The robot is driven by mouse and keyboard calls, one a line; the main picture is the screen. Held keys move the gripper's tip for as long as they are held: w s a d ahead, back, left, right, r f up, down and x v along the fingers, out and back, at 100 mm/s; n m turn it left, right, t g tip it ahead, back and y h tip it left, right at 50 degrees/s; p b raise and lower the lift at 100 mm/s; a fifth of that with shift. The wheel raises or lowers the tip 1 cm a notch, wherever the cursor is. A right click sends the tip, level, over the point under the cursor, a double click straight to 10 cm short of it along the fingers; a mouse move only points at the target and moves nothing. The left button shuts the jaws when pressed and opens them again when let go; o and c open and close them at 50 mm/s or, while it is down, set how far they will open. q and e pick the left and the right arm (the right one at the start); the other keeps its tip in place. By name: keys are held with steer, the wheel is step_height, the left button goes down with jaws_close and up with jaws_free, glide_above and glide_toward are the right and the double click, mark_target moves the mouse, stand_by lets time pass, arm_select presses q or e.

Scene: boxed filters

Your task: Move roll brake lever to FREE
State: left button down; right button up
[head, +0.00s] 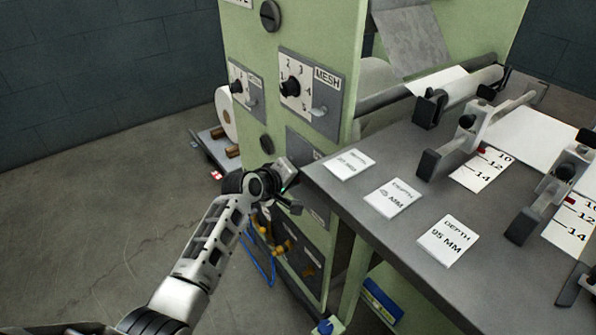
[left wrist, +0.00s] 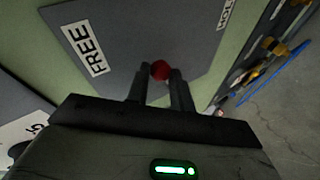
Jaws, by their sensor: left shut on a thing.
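The roll brake lever's red knob (left wrist: 160,70) shows in the left wrist view between the two fingers of my left gripper (left wrist: 160,84). The gripper is shut on it. The grey brake plate (left wrist: 135,35) carries a FREE label (left wrist: 88,48) to the left of the knob and a partly cut-off HOLD label (left wrist: 227,12) to the upper right. The knob lies between the two labels. The lever's shaft is hidden. In the head view my left gripper (head: 289,190) is at the green machine's side, beside the table corner, and hides the knob. My right gripper is out of view.
The grey table (head: 330,198) with depth cards (head: 447,240) juts out just right of my left gripper. MESH dial panels (head: 310,92) are above it. Yellow fittings and a blue hose (head: 262,268) are below. A paper roll (head: 224,110) stands behind. Open floor lies left.

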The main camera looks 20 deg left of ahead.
arm_select(q)
steer(key=shift+w+a+r+n+g+h+p, duration=0.15)
steer(key=shift+w+r+n+p, duration=0.1)
steer(key=shift+r+p, duration=0.15)
steer(key=shift+w+a+r+n+g+h+p, duration=0.15)
steer(key=shift+r+n+p, duration=0.1)
steer(key=shift+r+p, duration=0.1)
steer(key=c, duration=1.2)
jaws_free()
steer(key=shift+f, duration=0.1)
steer(key=p+v, duration=0.2)
steer(key=v, duration=1.4)
